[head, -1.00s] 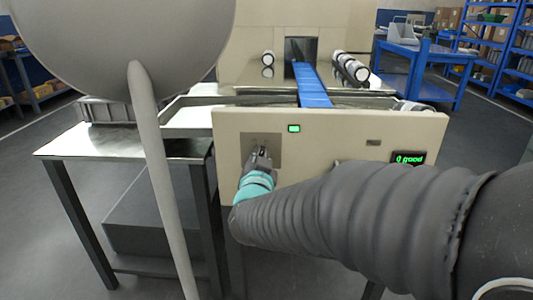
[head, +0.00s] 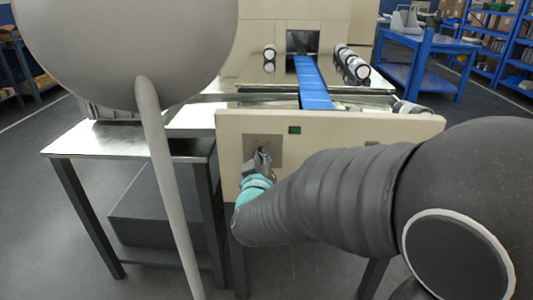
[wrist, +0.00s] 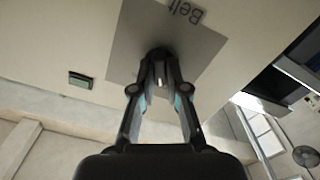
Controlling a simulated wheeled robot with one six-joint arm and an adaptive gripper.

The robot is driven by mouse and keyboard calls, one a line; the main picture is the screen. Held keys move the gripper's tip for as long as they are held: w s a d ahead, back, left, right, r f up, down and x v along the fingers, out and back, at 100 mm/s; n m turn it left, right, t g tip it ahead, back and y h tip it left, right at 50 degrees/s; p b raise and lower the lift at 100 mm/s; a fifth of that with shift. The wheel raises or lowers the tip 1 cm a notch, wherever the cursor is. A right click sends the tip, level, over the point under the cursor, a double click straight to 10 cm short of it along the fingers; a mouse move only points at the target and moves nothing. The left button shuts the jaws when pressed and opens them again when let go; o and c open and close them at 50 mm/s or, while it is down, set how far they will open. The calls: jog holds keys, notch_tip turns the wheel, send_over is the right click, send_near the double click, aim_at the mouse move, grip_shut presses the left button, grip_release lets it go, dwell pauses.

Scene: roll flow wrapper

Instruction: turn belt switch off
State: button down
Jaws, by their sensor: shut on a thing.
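The belt switch is a dark knob (wrist: 158,54) on a grey plate (wrist: 190,38) labelled "Belt", which looks turned over in the wrist view. The plate (head: 277,142) also shows on the beige front panel (head: 340,128) in the head view. My gripper (wrist: 162,72) has both fingertips together on the knob and is shut on it. The fingers hide most of the knob, so its exact angle is hard to tell. In the head view my gripper (head: 262,157) points at the plate. A small green indicator (head: 294,130) above and right of the plate looks dark.
A blue belt (head: 312,82) runs behind the panel, with several white rolls (head: 352,64) to its right. A metal table (head: 120,140) stands at the left. My arm covers the panel's lower right.

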jog(key=shift+d+f+n, duration=0.2)
jog(key=shift+f+n, duration=0.3)
jog(key=c, duration=1.2)
grip_release()
jog(key=shift+w+r, duration=0.1)
jog(key=shift+r, duration=0.1)
jog(key=shift+a+r, duration=0.1)
jog(key=s, duration=0.7)
jog(key=shift+s+a, duration=0.15)
jog(key=shift+s, duration=0.15)
